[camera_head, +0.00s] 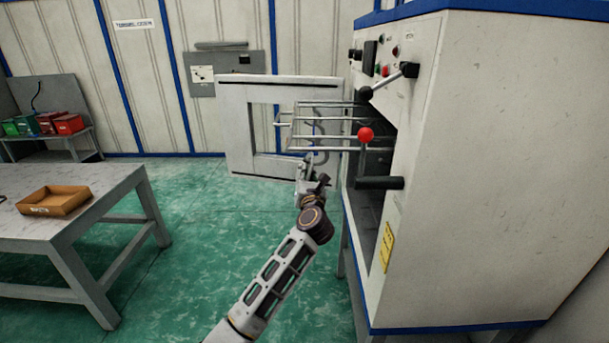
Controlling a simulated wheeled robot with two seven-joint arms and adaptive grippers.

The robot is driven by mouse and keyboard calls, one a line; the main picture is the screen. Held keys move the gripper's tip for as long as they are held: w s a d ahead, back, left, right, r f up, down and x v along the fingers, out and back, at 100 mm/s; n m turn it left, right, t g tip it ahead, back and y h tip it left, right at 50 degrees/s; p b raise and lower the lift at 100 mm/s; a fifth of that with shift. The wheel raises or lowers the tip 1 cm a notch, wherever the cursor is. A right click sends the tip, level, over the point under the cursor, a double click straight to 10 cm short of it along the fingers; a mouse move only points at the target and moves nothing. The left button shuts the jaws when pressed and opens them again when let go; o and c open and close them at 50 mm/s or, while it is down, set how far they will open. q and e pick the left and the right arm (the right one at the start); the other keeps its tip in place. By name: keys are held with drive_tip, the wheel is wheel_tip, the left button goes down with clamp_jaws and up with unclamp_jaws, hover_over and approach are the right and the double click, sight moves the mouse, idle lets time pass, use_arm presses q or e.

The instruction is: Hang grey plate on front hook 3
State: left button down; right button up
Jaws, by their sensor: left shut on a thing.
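My left gripper (318,183) is shut on a small grey piece (304,167), seen nearly edge-on and partly hidden by the fingers. It looks like the grey plate, but its full shape cannot be made out. The gripper is just below and in front of a rack of thin metal rods (325,137) that reach out to the left from the machine opening. The rods look like the hooks. Their tips are small, and I cannot tell the hook numbers or whether the piece touches one. My right gripper is not in view.
A table (120,185) with an orange tray (54,201) stands left. Green floor between is clear.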

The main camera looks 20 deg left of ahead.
use_arm(q)
drive_tip(key=shift+w+d+h+b, duration=0.15)
drive_tip(key=shift+d+h+b, duration=0.15)
drive_tip(key=shift+d, duration=0.25)
drive_tip(key=shift+w+d+f+n, duration=0.1)
drive_tip(key=shift+d+f+n, duration=0.05)
drive_tip(key=shift+d+n, duration=0.15)
drive_tip(key=shift+d, duration=0.25)
drive_tip(key=shift+d, duration=0.1)
idle(0.7)
drive_tip(key=shift+f, duration=0.5)
idle(0.5)
idle(0.4)
drive_tip(key=c, duration=1.6)
unclamp_jaws()
drive_tip(key=shift+o, duration=0.2)
